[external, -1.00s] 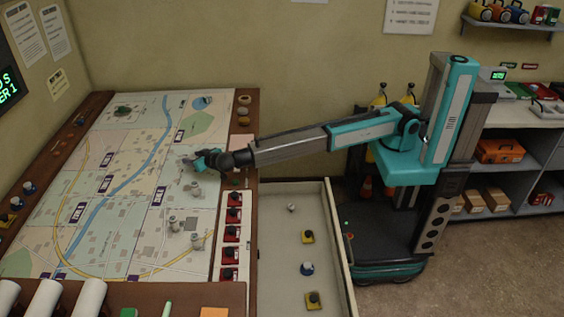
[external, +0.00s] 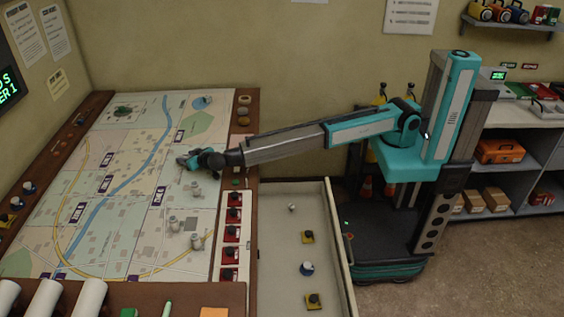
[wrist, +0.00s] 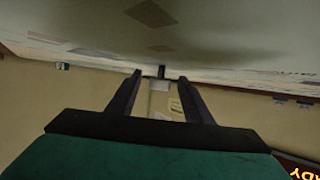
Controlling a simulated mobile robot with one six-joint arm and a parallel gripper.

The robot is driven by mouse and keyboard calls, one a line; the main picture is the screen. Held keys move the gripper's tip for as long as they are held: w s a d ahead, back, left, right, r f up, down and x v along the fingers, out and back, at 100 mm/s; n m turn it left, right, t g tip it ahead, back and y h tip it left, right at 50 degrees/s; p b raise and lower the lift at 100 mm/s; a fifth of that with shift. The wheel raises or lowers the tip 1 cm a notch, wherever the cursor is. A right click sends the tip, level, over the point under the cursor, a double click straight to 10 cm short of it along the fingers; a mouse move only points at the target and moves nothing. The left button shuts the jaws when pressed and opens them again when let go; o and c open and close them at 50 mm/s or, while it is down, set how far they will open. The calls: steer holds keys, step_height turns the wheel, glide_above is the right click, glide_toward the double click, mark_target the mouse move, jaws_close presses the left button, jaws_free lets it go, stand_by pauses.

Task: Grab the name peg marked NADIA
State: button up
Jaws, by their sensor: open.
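Several small grey pegs stand on the map board (external: 120,215). One peg (external: 195,188) is just below my gripper in the picture, and others (external: 173,224) (external: 196,241) stand nearer the front. No name is readable on any peg, so I cannot tell which is NADIA. My gripper (external: 183,160) is low over the right part of the map, pointing left. In the wrist view my gripper (wrist: 160,76) is open, its two dark fingers apart. A small dark upright shape (wrist: 161,72) shows between the fingertips; I cannot tell what it is.
Red blocks with dark knobs (external: 233,215) line the map's right edge. An open drawer (external: 280,255) holds yellow and blue knobbed pieces and a small pale peg (external: 291,208). White rolls (external: 88,298) lie at the front left. The map's middle is mostly clear.

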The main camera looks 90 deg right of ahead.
mark_target(187, 155)
steer(key=shift+w+d+f, duration=0.25)
steer(key=shift+w+d, duration=0.1)
stand_by(0.3)
steer(key=c, duration=1.1)
steer(key=shift+r, duration=0.1)
steer(key=shift+r+b, duration=0.5)
steer(key=shift+r, duration=0.55)
steer(key=shift+s+r+b, duration=0.3)
steer(key=shift+s+r, duration=0.1)
steer(key=shift+r, duration=0.2)
steer(key=s+b, duration=0.1)
steer(key=s, duration=0.4)
steer(key=s+r+b, duration=0.1)
steer(key=s, duration=0.4)
steer(key=s+d+b, duration=0.1)
steer(key=s, duration=0.4)
steer(key=shift+s+r, duration=0.1)
steer(key=shift+r, duration=0.15)
